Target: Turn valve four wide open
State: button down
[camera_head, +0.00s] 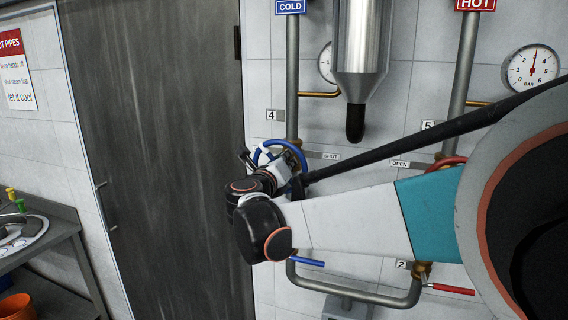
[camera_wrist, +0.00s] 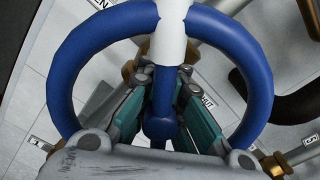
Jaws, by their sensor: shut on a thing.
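Valve four is a blue handwheel (camera_head: 292,146) on the cold pipe, beside the plate marked 4 (camera_head: 272,116). In the wrist view the blue wheel (camera_wrist: 62,75) fills the frame, with a white band (camera_wrist: 172,35) across its rim at the top. A blue spoke runs from that band down to the round hub. My gripper (camera_head: 274,176) is at the wheel, partly hidden by my arm. In the wrist view its teal and grey fingers (camera_wrist: 163,85) stand on both sides of the spoke, inside the rim, shut on the wheel.
A red handwheel (camera_head: 447,162) by plate 5 is to the right, partly behind my arm. Below are a blue lever (camera_head: 306,261) and a red lever (camera_head: 452,289). A steel vessel (camera_head: 362,40) hangs between the pipes. A grey door (camera_head: 150,140) is left.

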jog(key=n, duration=0.4)
jog(key=shift+f+n, duration=0.2)
jog(key=shift+n, duration=0.1)
jog(key=n, duration=0.4)
jog(key=shift+n+b, duration=0.3)
jog(key=shift+b, duration=0.1)
jog(key=c, duration=1.7)
grip_release()
jog(key=shift+s, duration=0.1)
jog(key=shift+o, duration=0.3)
jog(key=shift+r, duration=0.1)
